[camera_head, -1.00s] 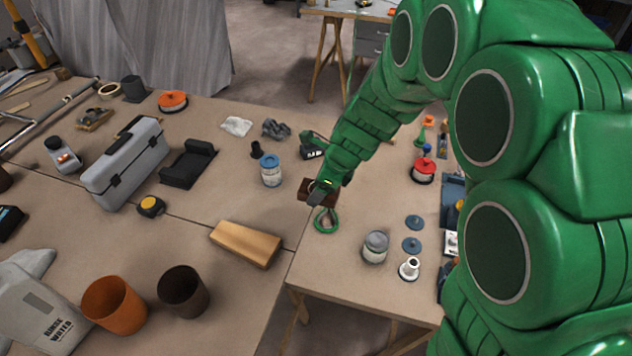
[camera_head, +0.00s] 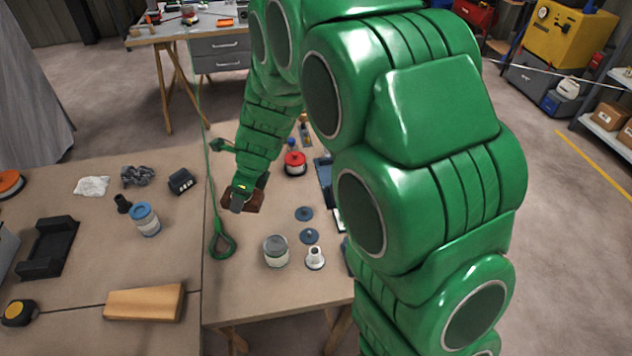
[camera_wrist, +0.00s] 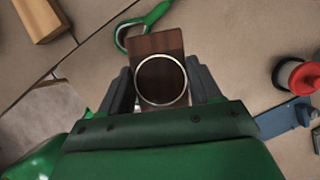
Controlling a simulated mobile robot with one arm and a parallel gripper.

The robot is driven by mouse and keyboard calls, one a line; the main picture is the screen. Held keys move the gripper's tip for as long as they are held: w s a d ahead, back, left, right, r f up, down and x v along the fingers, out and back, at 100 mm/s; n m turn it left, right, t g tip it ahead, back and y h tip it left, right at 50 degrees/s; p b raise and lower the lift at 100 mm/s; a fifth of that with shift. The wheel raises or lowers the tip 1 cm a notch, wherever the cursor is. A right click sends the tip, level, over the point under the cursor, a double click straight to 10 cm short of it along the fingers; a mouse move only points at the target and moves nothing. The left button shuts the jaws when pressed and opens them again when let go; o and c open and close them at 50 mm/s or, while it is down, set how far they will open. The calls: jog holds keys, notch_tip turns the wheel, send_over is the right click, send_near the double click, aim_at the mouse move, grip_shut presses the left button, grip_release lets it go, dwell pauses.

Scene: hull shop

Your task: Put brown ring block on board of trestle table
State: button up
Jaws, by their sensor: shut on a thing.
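The brown ring block (camera_head: 254,202) is a dark reddish-brown wooden block. In the wrist view (camera_wrist: 165,42) a pale ring shows on its face. My gripper (camera_wrist: 160,82) is shut on it, one finger on each side. In the head view my gripper (camera_head: 240,200) holds it above the near workbench; its exact height is hard to tell. A trestle table (camera_head: 168,38) with splayed wooden legs and a grey drawer unit stands at the back left, across open floor. Several small items lie on its board.
A red-topped can (camera_head: 295,163) stands beyond. A wooden wedge (camera_head: 145,302) lies left. Floor (camera_head: 110,100) between the tables is clear.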

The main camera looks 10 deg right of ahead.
jog(key=w+d+m+t+h, duration=0.2)
jog(key=d+m, duration=0.5)
jog(key=d, duration=1.2)
jog(key=w+d+m+t+h, duration=0.15)
jog(key=w+d+m, duration=0.4)
jog(key=d, duration=1.35)
jog(key=shift+m+g+h, duration=0.35)
jog(key=shift+m, duration=0.3)
jog(key=w+d+f, duration=0.1)
jog(key=w+f, duration=0.2)
jog(key=w+d+f, duration=0.1)
jog(key=w+f, duration=0.1)
jog(key=w, duration=0.2)
jog(key=w+d+f, duration=0.1)
jog(key=w+f, duration=0.2)
jog(key=shift+w+d+f, duration=0.2)
jog(key=shift+w+f, duration=0.15)
jog(key=shift+w+d+f, duration=0.15)
jog(key=shift+w+f, duration=0.4)
jog(key=shift+f, duration=1.6)
jog(key=shift+f, duration=0.1)
jog(key=o, duration=1.2)
